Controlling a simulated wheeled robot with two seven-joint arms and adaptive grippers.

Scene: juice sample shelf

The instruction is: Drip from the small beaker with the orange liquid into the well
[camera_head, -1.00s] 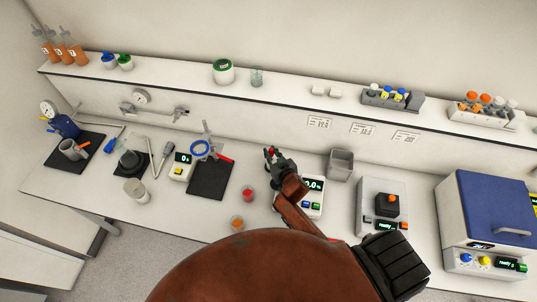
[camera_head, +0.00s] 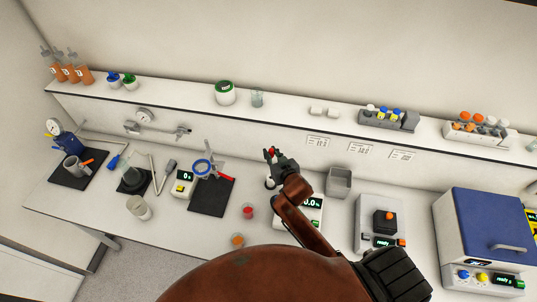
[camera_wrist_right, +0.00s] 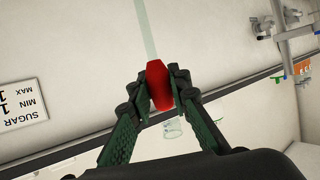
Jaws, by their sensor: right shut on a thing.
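My right gripper (camera_head: 277,160) is shut on a dropper with a red bulb (camera_wrist_right: 160,86). In the right wrist view the bulb sits between the fingertips and a pale, clear glass tube (camera_wrist_right: 148,30) runs from it to the top edge. In the head view the gripper is above the bench, near the meter with the "0.0%" display (camera_head: 313,203). A small beaker with orange liquid (camera_head: 237,240) stands near the bench's front edge, left of and nearer than the gripper. I cannot make out the well; my arm hides part of the meter. My left gripper is out of view.
A small beaker with red liquid (camera_head: 248,211) stands just behind the orange one. A dark mat (camera_head: 211,197) with a stand lies to the left. A grey bin (camera_head: 339,182) is right of the gripper. The shelf (camera_head: 290,115) runs along the back wall.

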